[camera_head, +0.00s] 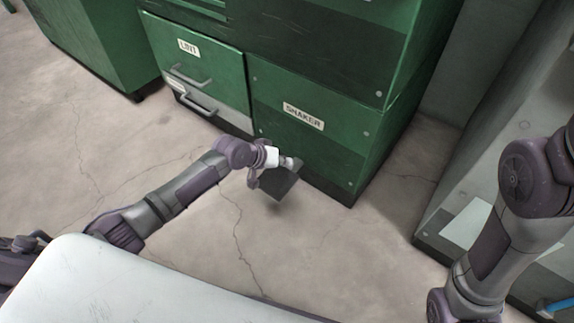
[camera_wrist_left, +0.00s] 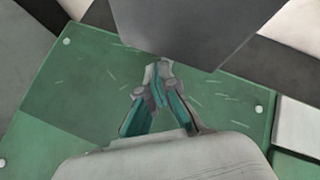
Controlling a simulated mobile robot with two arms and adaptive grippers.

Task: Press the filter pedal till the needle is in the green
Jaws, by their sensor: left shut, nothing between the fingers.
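My left gripper (camera_head: 291,163) is shut and empty, low in front of the green cabinet panel labelled SHAKER (camera_head: 303,116). A dark grey flat plate (camera_head: 278,187), which may be the filter pedal, shows at the gripper, tilted above the floor. In the left wrist view, the shut fingertips (camera_wrist_left: 160,70) reach the edge of the grey plate (camera_wrist_left: 190,30), with the green panel (camera_wrist_left: 80,85) behind. I cannot tell whether they touch the plate. No gauge or needle shows. My right arm shows at the right of the head view, but its gripper is out of frame.
A panel labelled LINT (camera_head: 188,47) with grey handles (camera_head: 190,75) is left of the SHAKER panel. Another green cabinet (camera_head: 90,40) stands farther left. A grey shelf unit (camera_head: 432,240) stands at the right. The cracked concrete floor (camera_head: 330,255) between is clear.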

